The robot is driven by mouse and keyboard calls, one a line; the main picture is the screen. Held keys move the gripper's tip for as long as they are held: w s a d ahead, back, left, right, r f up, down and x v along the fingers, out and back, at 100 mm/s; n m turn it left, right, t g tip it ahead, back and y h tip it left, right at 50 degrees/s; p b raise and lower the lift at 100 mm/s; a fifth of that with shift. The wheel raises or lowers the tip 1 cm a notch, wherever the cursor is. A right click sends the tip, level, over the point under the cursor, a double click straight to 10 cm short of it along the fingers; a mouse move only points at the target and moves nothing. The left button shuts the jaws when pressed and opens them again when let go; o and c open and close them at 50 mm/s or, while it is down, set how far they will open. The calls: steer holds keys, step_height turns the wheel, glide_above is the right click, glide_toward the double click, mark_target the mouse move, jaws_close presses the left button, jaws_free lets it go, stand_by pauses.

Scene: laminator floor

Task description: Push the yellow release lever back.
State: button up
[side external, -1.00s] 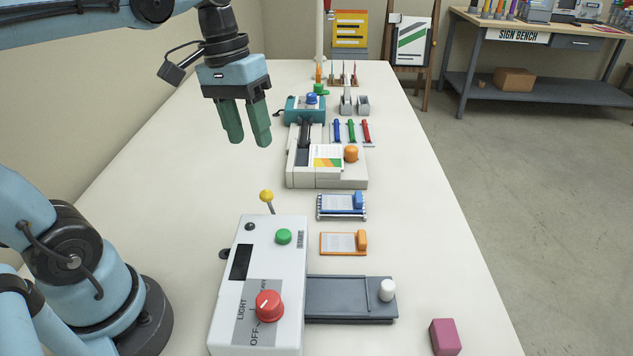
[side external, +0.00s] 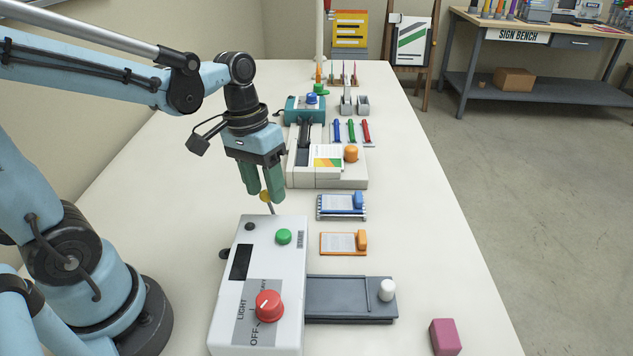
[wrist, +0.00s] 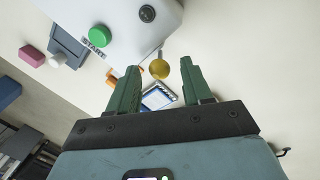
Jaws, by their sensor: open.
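The yellow release lever (side external: 265,197) stands at the far end of the white laminator (side external: 257,290), a yellow ball on a thin stem. In the side view my gripper's fingers partly hide the ball. In the wrist view the yellow ball (wrist: 160,69) shows between and a little beyond the tips of my open gripper (wrist: 161,75). My gripper (side external: 264,195) points down at the lever in the side view, with nothing held. I cannot tell whether a finger touches the ball.
The laminator carries a green button (side external: 283,237), a red knob (side external: 269,305) and a grey tray (side external: 340,300) with a white knob. Blue (side external: 341,206) and orange (side external: 343,243) clipped cards lie right of the lever. A cream machine (side external: 325,170) stands behind.

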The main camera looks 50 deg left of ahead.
steer(key=shift+d+f, duration=0.1)
steer(key=shift+f, duration=0.65)
jaws_close()
